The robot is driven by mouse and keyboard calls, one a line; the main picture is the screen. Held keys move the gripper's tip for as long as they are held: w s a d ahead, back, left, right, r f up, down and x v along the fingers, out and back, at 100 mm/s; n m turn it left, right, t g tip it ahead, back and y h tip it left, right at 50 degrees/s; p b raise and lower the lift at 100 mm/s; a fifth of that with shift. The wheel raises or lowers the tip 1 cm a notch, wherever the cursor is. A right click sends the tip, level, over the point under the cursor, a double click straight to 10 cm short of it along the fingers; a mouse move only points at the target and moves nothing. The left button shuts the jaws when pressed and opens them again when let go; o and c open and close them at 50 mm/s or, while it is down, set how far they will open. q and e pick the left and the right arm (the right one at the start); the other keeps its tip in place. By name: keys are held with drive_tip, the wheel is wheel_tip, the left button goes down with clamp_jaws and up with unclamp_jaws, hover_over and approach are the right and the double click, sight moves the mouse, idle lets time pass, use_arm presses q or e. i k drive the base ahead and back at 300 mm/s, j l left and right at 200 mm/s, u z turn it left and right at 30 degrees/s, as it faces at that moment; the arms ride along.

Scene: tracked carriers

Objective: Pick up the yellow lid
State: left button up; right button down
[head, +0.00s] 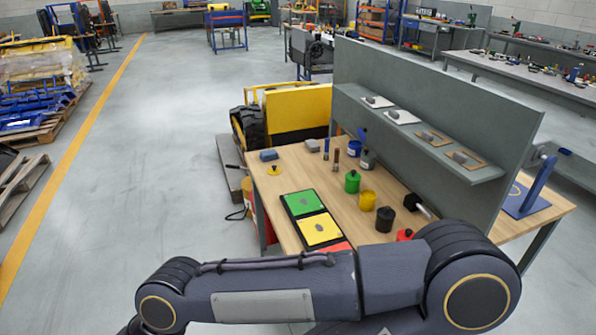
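The yellow lid (274,171) looks like a small flat disc with a dark knob. It lies on the wooden workbench (300,166) near its left edge, in the head view. A yellow pot (368,201) stands farther right on the bench. Between a green pot (352,182) and a black pot (385,220), it stands upright. One of my arms crosses the bottom of the view, well in front of the lid. Neither gripper shows, so I cannot see what they hold.
A board with green (302,203), yellow (321,230) and red panels lies at the front of the bench, partly behind my arm. A red object (404,234) sits right of it. A grey shelf panel (430,120) rises at the back. A grey block (268,155) lies by the lid.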

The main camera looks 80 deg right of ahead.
sight(274, 170)
drive_tip(key=i+l+z, duration=0.25)
drive_tip(key=z, duration=0.2)
drive_tip(key=i+z, duration=1.15)
drive_tip(key=z, duration=0.2)
drive_tip(key=i+z, duration=0.4)
drive_tip(key=i, duration=0.25)
drive_tip(key=i+j+z, duration=0.15)
drive_tip(key=i+z, duration=0.3)
drive_tip(key=i, duration=0.2)
drive_tip(key=i+l+z, duration=0.1)
drive_tip(key=z, duration=0.3)
drive_tip(key=i+z, duration=0.25)
drive_tip(key=z, duration=0.15)
drive_tip(key=i+z, duration=0.2)
drive_tip(key=z, duration=0.2)
drive_tip(key=i+j+z, duration=0.1)
drive_tip(key=z, duration=0.3)
drive_tip(key=i+j+z, duration=0.2)
drive_tip(key=z, duration=0.2)
drive_tip(key=i+z, duration=0.1)
drive_tip(key=z, duration=0.85)
